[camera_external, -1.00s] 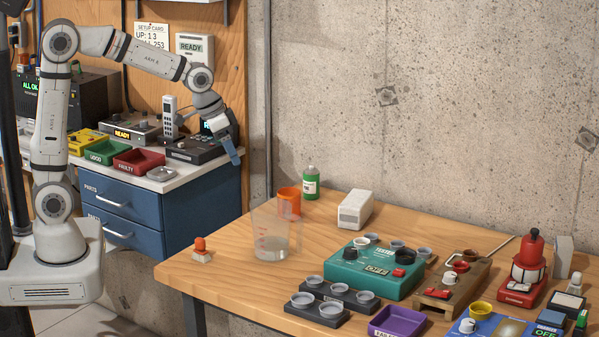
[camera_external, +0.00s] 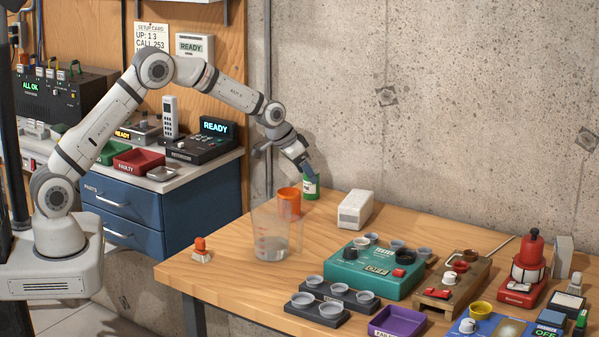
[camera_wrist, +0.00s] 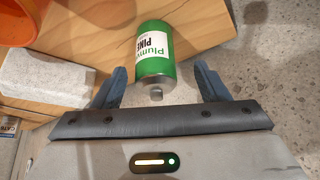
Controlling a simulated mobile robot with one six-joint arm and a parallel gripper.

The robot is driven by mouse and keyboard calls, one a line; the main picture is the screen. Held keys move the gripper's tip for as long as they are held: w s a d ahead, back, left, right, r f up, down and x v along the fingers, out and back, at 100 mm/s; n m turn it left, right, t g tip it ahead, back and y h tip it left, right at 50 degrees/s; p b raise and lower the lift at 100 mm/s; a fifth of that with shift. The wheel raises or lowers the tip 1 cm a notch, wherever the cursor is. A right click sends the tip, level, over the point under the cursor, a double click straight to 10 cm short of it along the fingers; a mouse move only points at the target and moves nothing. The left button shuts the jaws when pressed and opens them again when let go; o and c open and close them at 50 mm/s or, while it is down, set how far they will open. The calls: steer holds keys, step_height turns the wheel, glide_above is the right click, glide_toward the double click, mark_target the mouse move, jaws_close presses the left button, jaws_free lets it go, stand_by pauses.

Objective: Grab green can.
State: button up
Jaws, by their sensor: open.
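The green can (camera_external: 311,187) stands upright at the back left of the wooden table, near the concrete wall, with a white label and a small cap. In the wrist view the green can (camera_wrist: 155,54) lies between and ahead of the two blue fingers, its cap toward me. My gripper (camera_external: 308,172) is open just above the can in the external view and hides its top. In the wrist view my gripper (camera_wrist: 160,82) has its fingers apart, with nothing clearly gripped. I cannot tell whether a finger touches the can.
An orange cup (camera_external: 289,203) stands close beside the can, with a clear beaker (camera_external: 277,235) in front. A white box (camera_external: 355,209) is to the right. The wall (camera_external: 430,110) rises close behind. The table's left front is mostly clear around a small red-topped button (camera_external: 201,249).

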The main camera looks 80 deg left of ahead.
steer(key=shift+d+p+x, duration=0.15)
steer(key=shift+p+x, duration=0.3)
steer(key=shift+x, duration=0.85)
steer(key=shift+d+p+x, duration=0.1)
steer(key=shift+p+x, duration=0.35)
steer(key=shift+x, duration=0.9)
steer(key=shift+w, duration=0.1)
steer(key=shift+c, duration=0.2)
steer(key=c, duration=1.1)
